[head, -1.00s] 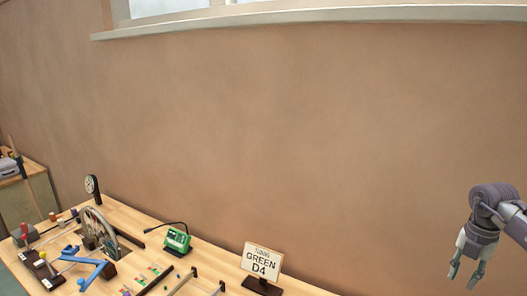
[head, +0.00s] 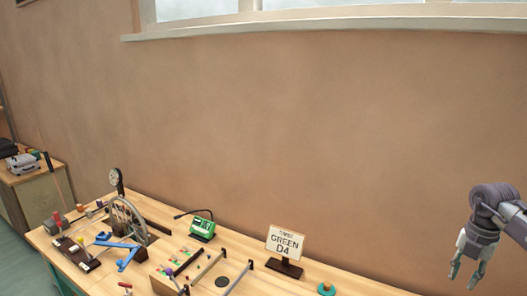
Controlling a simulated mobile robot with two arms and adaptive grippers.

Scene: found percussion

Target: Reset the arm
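My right gripper (head: 466,272) is at the lower right of the head view, pointing down. Its two fingers are spread apart with nothing between them. It appears in front of the brown wall, right of the workbench and apart from the things on it. My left arm and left gripper do not show.
A wooden workbench (head: 318,275) runs along the lower left. On it are a sign reading GREEN D4 (head: 286,242), a green device (head: 201,228), a wheel (head: 127,217), a blue bracket (head: 125,250) and a teal disc (head: 326,289). A cabinet (head: 40,190) stands far left.

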